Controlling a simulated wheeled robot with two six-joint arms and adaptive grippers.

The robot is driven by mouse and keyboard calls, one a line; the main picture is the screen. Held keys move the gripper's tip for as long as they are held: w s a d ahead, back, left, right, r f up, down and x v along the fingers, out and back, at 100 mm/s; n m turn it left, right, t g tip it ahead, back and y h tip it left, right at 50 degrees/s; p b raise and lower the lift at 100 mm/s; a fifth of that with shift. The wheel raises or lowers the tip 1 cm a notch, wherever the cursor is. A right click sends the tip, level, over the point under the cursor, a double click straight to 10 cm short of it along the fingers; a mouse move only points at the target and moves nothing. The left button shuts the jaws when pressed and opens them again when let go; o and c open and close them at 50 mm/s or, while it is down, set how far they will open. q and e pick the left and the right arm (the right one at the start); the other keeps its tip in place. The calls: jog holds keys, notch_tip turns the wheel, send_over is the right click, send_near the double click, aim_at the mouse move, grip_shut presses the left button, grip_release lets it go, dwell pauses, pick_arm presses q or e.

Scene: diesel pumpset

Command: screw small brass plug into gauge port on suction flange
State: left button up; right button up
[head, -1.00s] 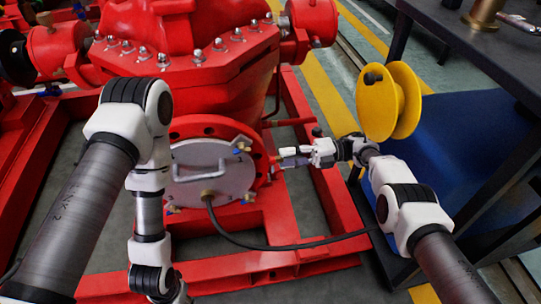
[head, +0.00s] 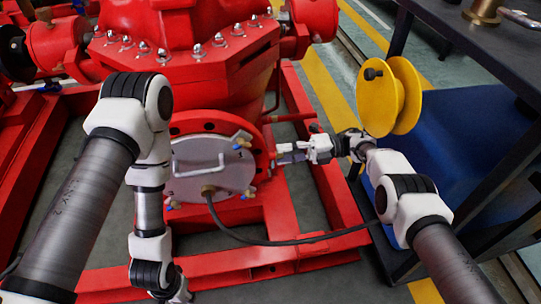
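The suction flange (head: 263,165) is a red ring on the front of the red pump. A grey cover plate (head: 185,176) with a bar handle is clamped over its face. My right gripper (head: 279,154) is at the right rim of the flange, fingers pointing left at it. The fingertips are very close to the rim; contact is unclear. The small brass plug and the gauge port cannot be made out at this size. Whether the fingers are shut on something is unclear. My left arm hangs in front, left of the plate; its gripper is not clearly seen.
Brass clamps with blue tips (head: 240,142) sit around the plate. A black cable (head: 290,241) runs from the plate to the right. A yellow reel (head: 378,98) stands behind my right wrist, beside a dark table (head: 455,25). Red base rails (head: 230,272) lie below.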

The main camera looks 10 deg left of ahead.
grip_shut()
dwell(0.3)
jog(key=m, duration=2.4)
jog(key=shift+a, duration=0.1)
jog(key=shift+b, duration=0.3)
